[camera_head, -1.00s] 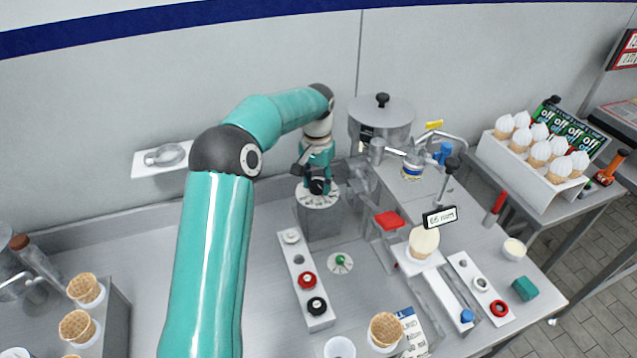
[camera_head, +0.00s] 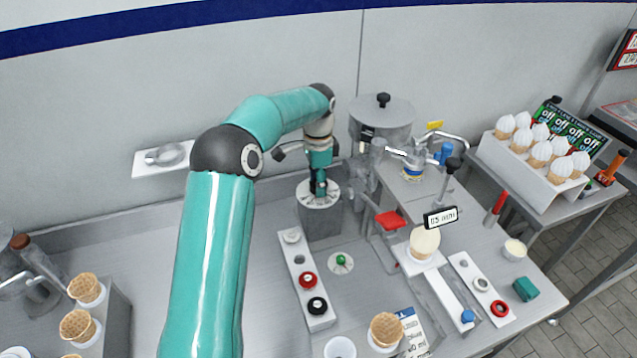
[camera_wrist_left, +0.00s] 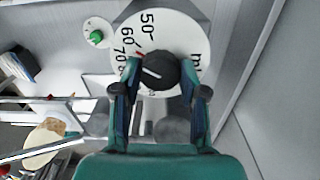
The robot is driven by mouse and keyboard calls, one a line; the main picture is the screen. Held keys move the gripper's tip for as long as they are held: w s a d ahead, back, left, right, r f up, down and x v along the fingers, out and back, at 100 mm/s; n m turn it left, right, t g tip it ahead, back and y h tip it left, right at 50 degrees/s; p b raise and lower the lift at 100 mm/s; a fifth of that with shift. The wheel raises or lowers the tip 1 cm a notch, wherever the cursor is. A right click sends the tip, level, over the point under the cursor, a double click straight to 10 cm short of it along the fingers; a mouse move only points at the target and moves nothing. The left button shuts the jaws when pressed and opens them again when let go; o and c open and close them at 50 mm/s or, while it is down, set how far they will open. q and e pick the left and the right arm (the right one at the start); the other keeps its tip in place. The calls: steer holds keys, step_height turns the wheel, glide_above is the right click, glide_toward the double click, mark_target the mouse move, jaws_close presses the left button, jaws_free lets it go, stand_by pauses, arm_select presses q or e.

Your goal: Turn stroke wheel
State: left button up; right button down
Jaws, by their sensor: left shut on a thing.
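The stroke wheel is a white dial (camera_head: 319,199) on top of a grey box at the middle of the bench, with a black knob at its centre. In the left wrist view the dial (camera_wrist_left: 185,45) shows marks such as 50, 60 and 70 and a small red pointer. The black knob (camera_wrist_left: 158,70) sits between the fingers of my left gripper (camera_wrist_left: 160,88), which is shut on it. In the head view my left gripper (camera_head: 319,187) reaches down onto the dial and hides most of the knob. My right gripper is not in view.
A panel with red and black buttons (camera_head: 307,280) and a green knob (camera_head: 341,260) lie in front of the dial. A steel hopper (camera_head: 381,125) and a sign reading about 65 mm (camera_head: 440,217) stand to the right. Waffle cones (camera_head: 80,325) stand at left.

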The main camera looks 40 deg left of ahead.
arm_select(q)
steer(key=shift+s+f+m, duration=0.1)
steer(key=shift+m, duration=1)
steer(key=o, duration=1.1)
steer(key=shift+o, duration=0.2)
steer(key=shift+r, duration=0.4)
step_height(320, 180, up, 11)
